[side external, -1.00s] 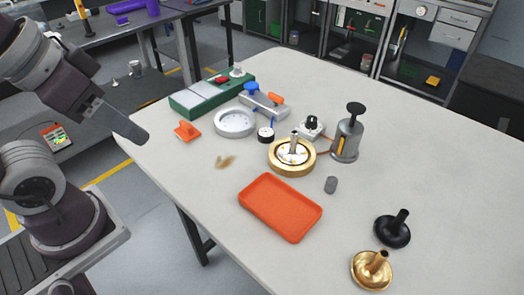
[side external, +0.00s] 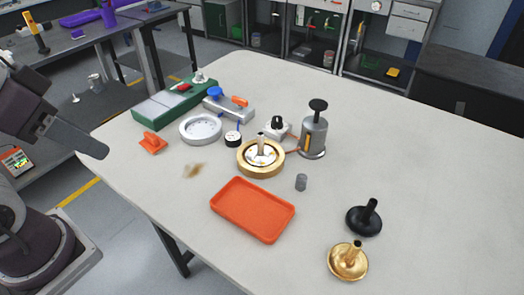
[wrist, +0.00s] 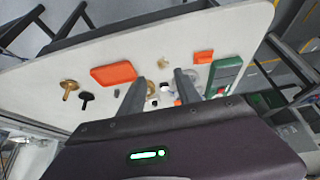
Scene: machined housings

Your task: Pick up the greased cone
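A pale cone with an upright grey stem (side external: 261,146) sits inside a brass ring housing (side external: 244,168) near the table's middle; whitish and yellowish patches, like grease, show on it. My gripper (side external: 95,148) is over the table's left edge, away from all cones. In the wrist view its two fingers (wrist: 160,82) are apart and nothing is held.
An orange tray (side external: 252,235) lies in front of the brass housing, beside a small grey cylinder (side external: 301,182). A grey plunger can (side external: 313,135) stands close right of the housing. A gauge (side external: 233,138), silver ring (side external: 200,139) and green case (side external: 165,110) lie behind-left. The right tabletop is clear.

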